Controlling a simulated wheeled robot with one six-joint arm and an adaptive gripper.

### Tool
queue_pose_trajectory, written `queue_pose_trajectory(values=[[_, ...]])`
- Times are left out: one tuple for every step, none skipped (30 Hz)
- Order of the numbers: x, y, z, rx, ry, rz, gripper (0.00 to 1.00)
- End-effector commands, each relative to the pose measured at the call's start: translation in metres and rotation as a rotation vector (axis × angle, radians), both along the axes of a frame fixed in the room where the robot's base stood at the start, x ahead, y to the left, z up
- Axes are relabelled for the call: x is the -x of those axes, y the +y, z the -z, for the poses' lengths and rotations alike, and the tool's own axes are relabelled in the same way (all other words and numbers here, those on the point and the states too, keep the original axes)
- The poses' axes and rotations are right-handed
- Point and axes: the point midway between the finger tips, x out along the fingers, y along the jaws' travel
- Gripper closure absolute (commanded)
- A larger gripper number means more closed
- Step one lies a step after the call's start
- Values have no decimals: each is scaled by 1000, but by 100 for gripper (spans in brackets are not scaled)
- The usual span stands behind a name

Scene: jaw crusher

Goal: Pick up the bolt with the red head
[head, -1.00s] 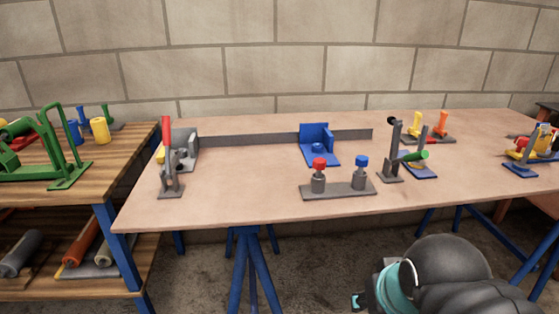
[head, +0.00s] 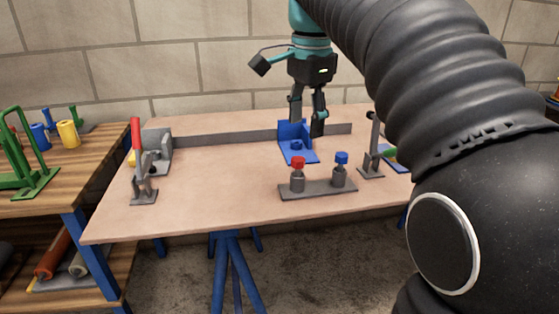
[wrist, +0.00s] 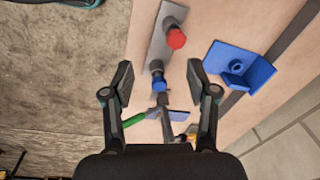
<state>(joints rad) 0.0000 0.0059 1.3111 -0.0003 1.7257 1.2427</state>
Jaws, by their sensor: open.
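The bolt with the red head (head: 298,163) stands upright in a grey holder plate (head: 317,190) near the front edge of the table. Its red head (wrist: 176,38) also shows in the wrist view, at the far end of the plate. A bolt with a blue head (head: 341,158) stands at the right end of the same plate; it shows in the wrist view (wrist: 159,84) too. My gripper (head: 309,122) is open and empty, pointing down, and in the head view appears above and behind the red bolt. In the wrist view its two fingers (wrist: 159,88) are spread wide, with nothing held.
A blue bracket (head: 298,143) stands behind the plate. A grey clamp (head: 372,150) is to its right. A red-handled clamp (head: 138,165) stands at the table's left end. The table (head: 220,190) is bare left of the plate.

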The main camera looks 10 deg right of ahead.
Motion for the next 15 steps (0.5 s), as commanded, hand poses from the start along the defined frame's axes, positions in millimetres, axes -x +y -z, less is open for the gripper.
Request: queue_pose_trajectory(values=[[-13,0,-5,-6,20,62,42],[-17,0,-9,-9,32,102,42],[-23,0,-12,-11,46,148,42],[-26,-1,-14,-12,56,180,42],[-29,-1,-16,-15,64,209,42],[-33,-1,-19,-15,74,242,42],[-35,-1,-20,-15,81,263,42],[-36,-1,-21,-16,85,282,42],[-38,-1,-22,-17,91,300,42],[-39,-1,-22,-16,95,311,42],[-39,-1,-22,-17,96,318,42],[-40,-1,-21,-16,99,325,42],[-40,-1,-19,-16,100,329,42],[-40,-1,-16,-16,101,331,42],[-40,-1,-12,-16,101,331,42]])
